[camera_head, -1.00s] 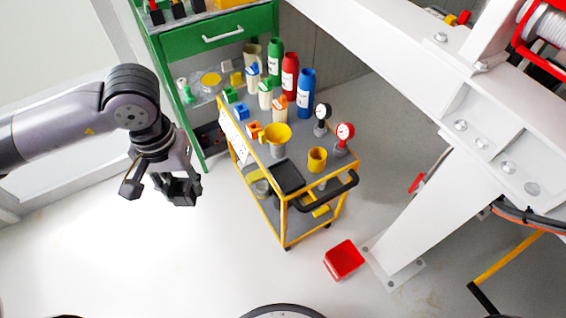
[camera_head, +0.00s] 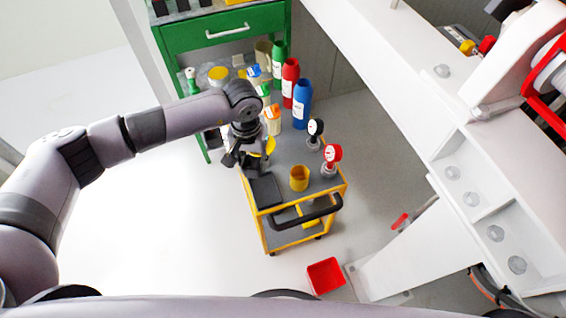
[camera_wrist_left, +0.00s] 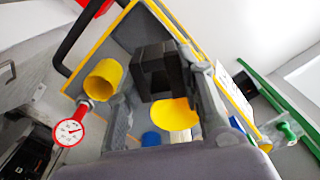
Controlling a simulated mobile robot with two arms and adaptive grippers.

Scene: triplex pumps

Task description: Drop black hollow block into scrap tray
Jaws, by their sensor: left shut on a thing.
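The black hollow block (camera_wrist_left: 158,70) is between the fingers of my left gripper (camera_wrist_left: 163,95) in the left wrist view, with its opening visible. In the head view my left gripper (camera_head: 245,160) is over the left side of the yellow-edged cart, and the block is hard to separate from the dark fingers. A flat black tray (camera_head: 265,191) lies on the cart top, just below the gripper in the picture. A red open bin (camera_head: 326,276) stands on the floor. No label shows which is the scrap tray. My right gripper is out of view.
A yellow funnel (camera_head: 271,146) is partly hidden behind my gripper. A yellow cup (camera_head: 299,178), a red gauge (camera_head: 332,155) and a black gauge (camera_head: 316,130) stand on the cart. Several bottles stand behind. The white beam (camera_head: 440,150) is at right; the left floor is clear.

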